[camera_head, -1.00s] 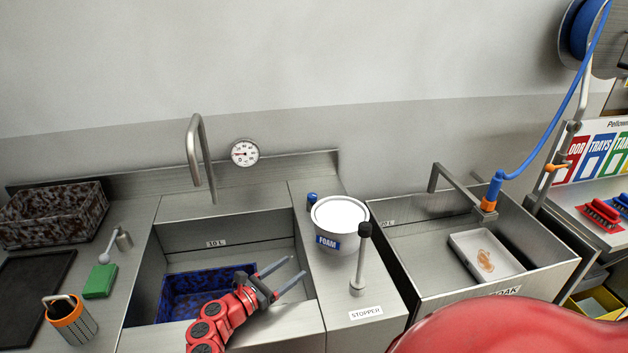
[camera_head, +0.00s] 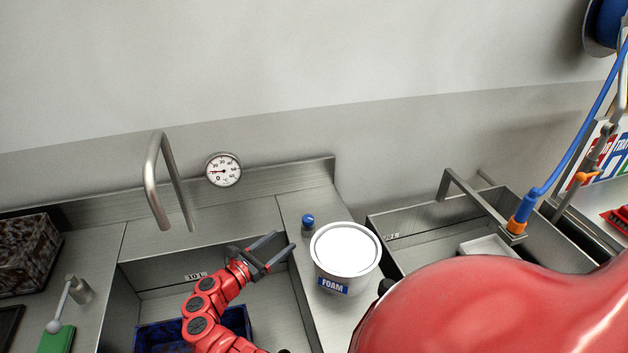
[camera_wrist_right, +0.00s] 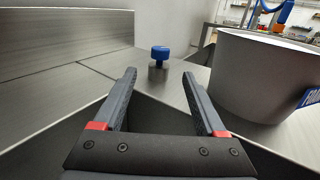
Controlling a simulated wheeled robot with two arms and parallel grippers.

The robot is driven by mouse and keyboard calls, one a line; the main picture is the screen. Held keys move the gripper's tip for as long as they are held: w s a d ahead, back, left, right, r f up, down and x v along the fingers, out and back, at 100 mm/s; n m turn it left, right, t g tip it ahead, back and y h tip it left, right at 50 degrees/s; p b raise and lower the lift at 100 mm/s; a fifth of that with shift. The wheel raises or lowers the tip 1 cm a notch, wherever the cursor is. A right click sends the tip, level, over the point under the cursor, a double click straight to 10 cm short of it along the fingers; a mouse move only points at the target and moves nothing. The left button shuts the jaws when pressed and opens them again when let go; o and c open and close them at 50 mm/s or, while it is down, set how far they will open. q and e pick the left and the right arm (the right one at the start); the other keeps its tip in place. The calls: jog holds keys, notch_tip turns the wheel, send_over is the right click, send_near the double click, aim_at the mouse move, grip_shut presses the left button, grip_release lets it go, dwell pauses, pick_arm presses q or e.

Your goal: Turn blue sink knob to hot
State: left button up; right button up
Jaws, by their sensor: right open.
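The blue sink knob (camera_head: 308,220) is a small blue cap on a short metal post. It stands on the counter between the left sink and the foam tub. In the right wrist view the knob (camera_wrist_right: 160,53) is upright ahead of the fingers, midway between them and beyond their tips. My right gripper (camera_head: 284,241) is open and empty over the back right of the left sink, just left of the knob and apart from it. Its fingers (camera_wrist_right: 161,75) frame the knob in the wrist view. My left gripper is not in view.
A white foam tub (camera_head: 345,250) stands close to the right of the knob. The tap (camera_head: 157,180) and a round dial gauge (camera_head: 223,170) are at the back. A blue speckled bin (camera_head: 160,338) sits in the left sink. A second sink (camera_head: 400,256) lies to the right.

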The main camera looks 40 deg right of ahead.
aim_at(312, 217)
jog(key=d, duration=1)
jog(key=w+d, duration=0.1)
jog(key=d, duration=0.4)
jog(key=shift+d+f, duration=0.1)
jog(key=shift+d, duration=0.05)
grip_shut()
